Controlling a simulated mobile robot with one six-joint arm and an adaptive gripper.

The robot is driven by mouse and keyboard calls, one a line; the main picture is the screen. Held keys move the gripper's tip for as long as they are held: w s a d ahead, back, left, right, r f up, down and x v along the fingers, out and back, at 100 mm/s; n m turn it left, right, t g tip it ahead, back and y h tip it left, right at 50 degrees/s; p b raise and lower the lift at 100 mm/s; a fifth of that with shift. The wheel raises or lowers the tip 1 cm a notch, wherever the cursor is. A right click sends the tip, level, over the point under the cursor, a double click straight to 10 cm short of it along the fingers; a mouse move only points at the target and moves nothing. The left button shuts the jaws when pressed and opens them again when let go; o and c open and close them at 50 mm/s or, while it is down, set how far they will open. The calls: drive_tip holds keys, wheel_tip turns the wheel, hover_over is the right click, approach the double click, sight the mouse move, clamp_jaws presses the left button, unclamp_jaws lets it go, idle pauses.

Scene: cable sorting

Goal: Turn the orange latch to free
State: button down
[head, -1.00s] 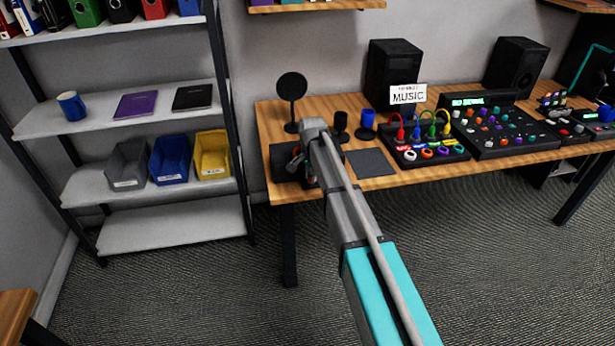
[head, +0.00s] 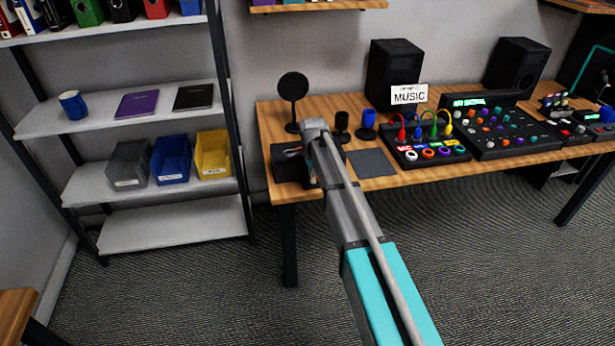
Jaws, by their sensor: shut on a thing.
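My arm reaches to the dark box (head: 284,170) at the left front corner of the wooden table. My gripper (head: 294,153) is at this box, small and partly hidden behind my own wrist.
On the table, a round black disc on a stand (head: 293,95), a black holder (head: 342,124) and a blue one (head: 368,122) stand behind my wrist. A dark mat (head: 371,163) and a cable panel (head: 428,153) lie right. Shelves (head: 130,178) stand left.

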drive_tip(key=shift+s+d, duration=0.3)
drive_tip(key=c, duration=0.7)
unclamp_jaws()
drive_tip(key=shift+w+a, duration=0.1)
drive_tip(key=shift+w, duration=0.15)
drive_tip(key=shift+a+r, duration=0.1)
drive_tip(key=shift+r, duration=0.1)
